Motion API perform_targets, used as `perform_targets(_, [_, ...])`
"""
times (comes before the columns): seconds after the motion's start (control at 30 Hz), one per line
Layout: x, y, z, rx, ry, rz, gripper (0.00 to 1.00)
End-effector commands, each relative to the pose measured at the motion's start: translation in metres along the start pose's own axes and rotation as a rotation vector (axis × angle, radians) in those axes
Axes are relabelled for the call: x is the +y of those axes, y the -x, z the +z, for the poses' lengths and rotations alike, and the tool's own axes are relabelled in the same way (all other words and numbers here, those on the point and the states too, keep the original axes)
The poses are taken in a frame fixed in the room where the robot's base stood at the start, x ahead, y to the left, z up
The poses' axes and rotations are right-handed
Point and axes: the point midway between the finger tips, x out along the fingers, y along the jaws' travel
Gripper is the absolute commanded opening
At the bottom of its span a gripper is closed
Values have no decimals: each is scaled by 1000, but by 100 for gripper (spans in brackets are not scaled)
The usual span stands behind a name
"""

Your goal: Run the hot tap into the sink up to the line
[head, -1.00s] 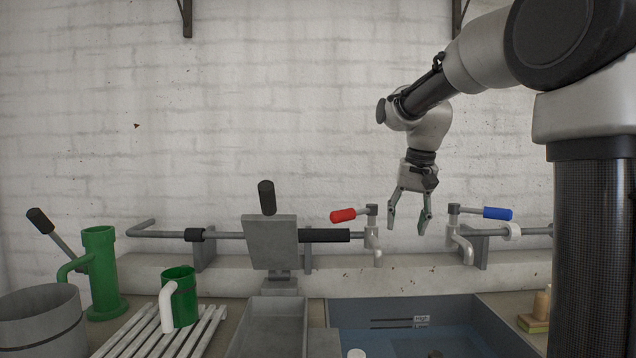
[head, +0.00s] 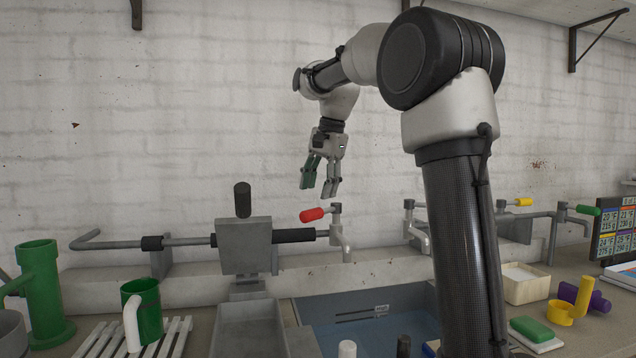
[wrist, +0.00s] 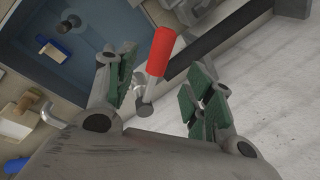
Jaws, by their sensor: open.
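The hot tap's red handle (head: 312,214) points left from its tap on the wall ledge, with the spout (head: 343,240) over the sink's back edge. In the wrist view the red handle (wrist: 160,51) shows between my fingers, beyond the tips. My gripper (head: 319,194) is open and empty, pointing down just above the handle; it also shows in the wrist view (wrist: 158,92). The blue-grey sink (head: 405,298) has dark level lines (head: 353,317) with a label on its back wall. The other tap (head: 416,232) is partly hidden by my arm, its handle out of sight.
A grey lever box (head: 243,247) and pipe stand left of the hot tap. A green mug (head: 147,305) sits on a slatted rack (head: 100,340). Right of my arm are a wooden box (head: 527,284), a green sponge (head: 532,329) and yellow and purple pieces.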

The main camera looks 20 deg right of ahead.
Motion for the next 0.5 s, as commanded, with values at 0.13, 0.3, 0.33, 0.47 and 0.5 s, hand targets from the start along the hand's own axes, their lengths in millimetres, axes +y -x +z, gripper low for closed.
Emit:
perform_targets(0.13, [1,-24,1,-2,1,4,53])
perform_targets(0.3, [1,-51,1,-2,2,4,53])
perform_targets(0.33, [0,-54,0,-2,2,3,53])
perform_targets(0.47, [0,-66,0,-1,3,2,53])
perform_targets(0.5, [0,-68,0,-1,3,1,53])
